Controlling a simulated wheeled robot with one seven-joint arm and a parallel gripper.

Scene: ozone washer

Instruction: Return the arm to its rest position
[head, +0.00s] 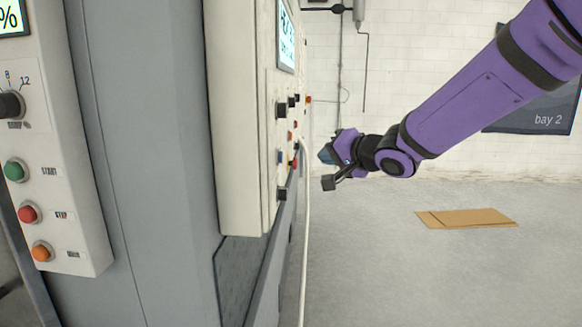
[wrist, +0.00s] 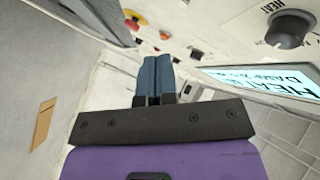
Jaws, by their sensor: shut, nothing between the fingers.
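My purple arm (head: 468,105) reaches in from the upper right of the head view. My gripper (head: 326,155) is at its end, a short way right of the cream control panel's face, and looks apart from it. In the wrist view my gripper's blue fingers (wrist: 157,72) are together with nothing between them. The control panel (head: 236,120) carries knobs, buttons and a lit screen (head: 287,35). In the wrist view the panel shows at the upper right with a dark knob (wrist: 290,30) and its screen (wrist: 270,82).
A second panel (head: 62,120) at the left has a green button (head: 15,170), a red one and an orange one. A pale vertical hose or cable (head: 305,230) hangs beside the machine. Flat cardboard (head: 466,218) lies on the floor at right. The floor around it is clear.

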